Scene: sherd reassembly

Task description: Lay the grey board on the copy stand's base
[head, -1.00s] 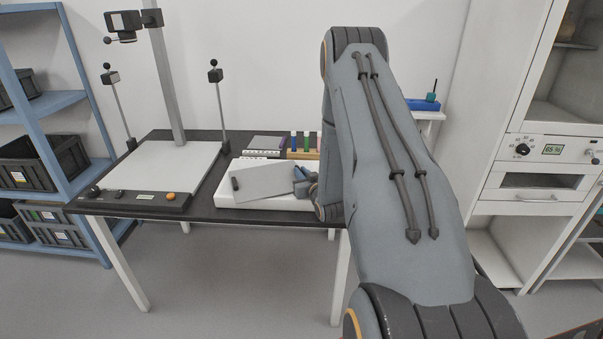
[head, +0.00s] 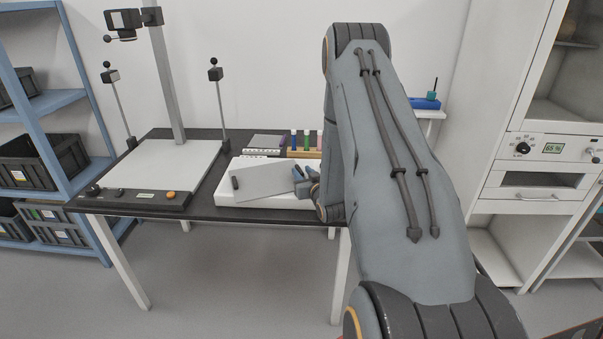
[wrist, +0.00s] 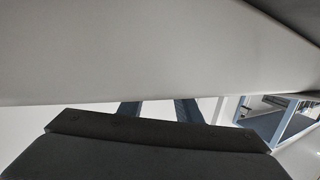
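The grey board (head: 265,181) is a flat pale plate over the white tray-like block (head: 225,193) on the table; I cannot tell whether it rests there or is raised. My gripper (head: 301,180) is at the board's right edge. In the wrist view, a broad grey surface, apparently the board (wrist: 120,50), fills the top. The two fingers (wrist: 155,110) stand apart and their tips are hidden behind it, so the grip cannot be made out. The copy stand's base (head: 165,165) is at the left of the table, its light top bare.
The stand's column (head: 167,85) rises behind the base, with a lamp arm (head: 224,110) on each side. Coloured bottles (head: 306,141) stand behind the white block. The blue shelf (head: 65,90) is left.

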